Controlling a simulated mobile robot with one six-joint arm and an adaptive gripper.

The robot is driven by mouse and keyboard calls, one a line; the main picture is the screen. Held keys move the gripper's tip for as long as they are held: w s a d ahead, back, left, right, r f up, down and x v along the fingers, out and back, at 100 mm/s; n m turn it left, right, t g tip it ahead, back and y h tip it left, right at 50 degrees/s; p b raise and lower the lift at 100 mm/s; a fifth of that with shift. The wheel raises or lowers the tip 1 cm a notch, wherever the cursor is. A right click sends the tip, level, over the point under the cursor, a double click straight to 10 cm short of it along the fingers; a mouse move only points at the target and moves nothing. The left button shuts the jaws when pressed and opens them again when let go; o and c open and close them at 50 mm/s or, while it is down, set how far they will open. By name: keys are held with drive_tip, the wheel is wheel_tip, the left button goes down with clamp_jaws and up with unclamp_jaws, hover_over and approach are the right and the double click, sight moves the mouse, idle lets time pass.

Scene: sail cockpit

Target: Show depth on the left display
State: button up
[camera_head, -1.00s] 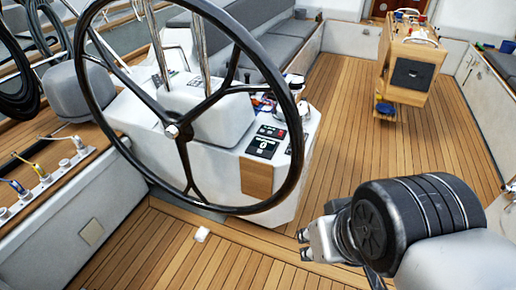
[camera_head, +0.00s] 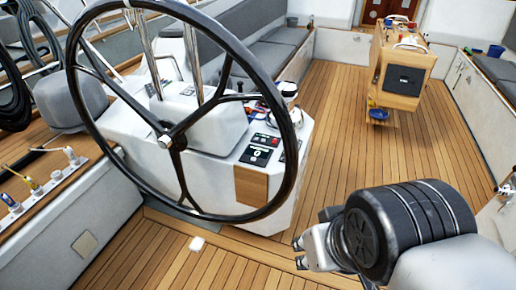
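Small dark panels sit on the white steering console (camera_head: 215,135) behind the big black wheel (camera_head: 292,120). One dark panel (camera_head: 256,156) carries a light mark, and a dark strip with a red spot (camera_head: 266,140) lies just above it. Which of these is the left display, and what it reads, is too small to tell. My gripper (camera_head: 298,254) is at the lower right, in front of and below the console, apart from it and the wheel. Its fingers point left and are small; I cannot tell whether they are open.
A wooden cockpit table (camera_head: 402,68) stands at the back right with items on top. Grey cushioned benches (camera_head: 280,50) line the back. Levers and lines (camera_head: 38,185) are on the left coaming. A small white object (camera_head: 197,243) lies on the floor. The wooden floor (camera_head: 345,130) between console and table is clear.

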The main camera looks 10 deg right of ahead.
drive_tip(key=shift+c, duration=0.2)
clamp_jaws()
idle(1.4)
